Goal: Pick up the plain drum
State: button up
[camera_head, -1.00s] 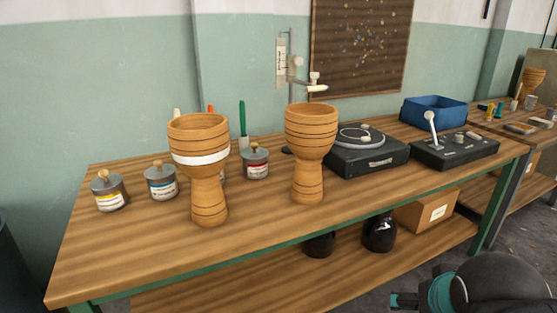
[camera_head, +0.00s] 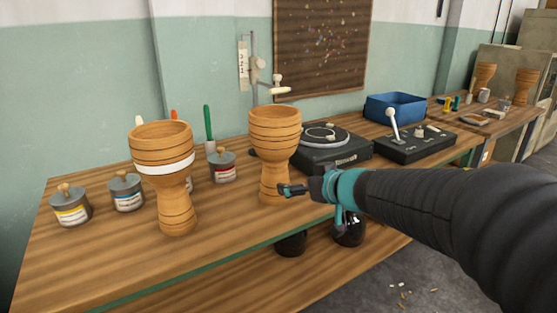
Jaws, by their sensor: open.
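The plain drum (camera_head: 274,136) is a goblet-shaped wooden drum with thin dark lines and no white band. It stands upright near the middle of the workbench. A second drum (camera_head: 162,155), with a white band below its bowl, stands upright to its left. My gripper (camera_head: 288,190) reaches in from the right and is open. Its fingers overlap the lower right side of the plain drum's stem in the picture. I cannot tell whether they touch it or are around it.
Several paint tins, such as the yellow-labelled one (camera_head: 70,206), stand left and behind. A turntable (camera_head: 328,147), a black control box (camera_head: 414,142) and a blue bin (camera_head: 394,107) stand to the right. A stand with a clamp (camera_head: 257,70) rises behind the plain drum. The front left bench top (camera_head: 90,260) is clear.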

aim_at(275, 177)
jog(key=b+x, duration=0.4)
jog(key=x, duration=0.8)
jog(key=shift+w+a+f, duration=0.1)
jog(key=shift+w+a, duration=0.05)
jog(key=shift+w, duration=0.2)
jog(key=c, duration=1.4)
jog(key=shift+c, duration=1.2)
jog(key=shift+r, duration=0.2)
